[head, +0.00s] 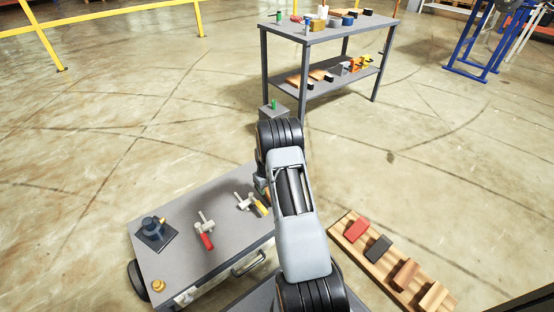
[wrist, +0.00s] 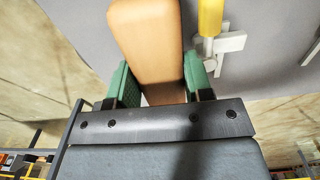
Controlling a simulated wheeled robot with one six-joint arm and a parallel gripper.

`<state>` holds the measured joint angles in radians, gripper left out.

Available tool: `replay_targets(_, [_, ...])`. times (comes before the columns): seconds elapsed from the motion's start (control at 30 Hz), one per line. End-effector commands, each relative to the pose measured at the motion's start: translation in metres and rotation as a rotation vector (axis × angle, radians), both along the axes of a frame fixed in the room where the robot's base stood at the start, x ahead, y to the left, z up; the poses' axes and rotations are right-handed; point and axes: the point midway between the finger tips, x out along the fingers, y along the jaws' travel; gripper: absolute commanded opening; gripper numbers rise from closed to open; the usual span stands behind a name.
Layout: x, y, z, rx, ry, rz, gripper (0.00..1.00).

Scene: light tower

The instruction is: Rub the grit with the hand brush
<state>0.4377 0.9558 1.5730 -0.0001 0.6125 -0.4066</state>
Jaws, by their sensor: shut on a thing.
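In the wrist view my gripper (wrist: 159,82) has its two green fingers shut on a tan, wood-coloured block (wrist: 146,35). It may be the hand brush's body, but no bristles show. The block extends away from the fingers over a grey surface. In the head view my arm hides most of the gripper and the held thing, near the right edge of the grey cart top (head: 178,210). I cannot make out any grit in either view.
On the cart are a red-handled tool (head: 205,232), a yellow-handled tool (head: 246,202), a dark blue device (head: 152,228) and a small brass piece (head: 158,286). A slatted wooden board (head: 345,228) with several blocks lies right. A grey two-tier table (head: 330,30) stands behind.

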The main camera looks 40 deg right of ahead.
Motion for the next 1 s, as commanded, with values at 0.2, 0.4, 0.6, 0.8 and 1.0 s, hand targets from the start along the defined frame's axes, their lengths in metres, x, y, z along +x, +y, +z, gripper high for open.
replay_targets(0.2, [0.001,0.002,0.021,0.000,-0.001,0.003,0.24])
replay_targets(0.4, [0.001,0.002,0.028,0.000,0.000,0.005,0.24])
replay_targets(0.6, [0.001,0.002,0.028,0.000,0.000,0.005,0.24])
replay_targets(0.8, [0.002,0.005,0.030,0.000,-0.001,0.006,0.24])
replay_targets(1.0, [0.006,0.053,0.064,-0.001,-0.004,0.019,0.24])
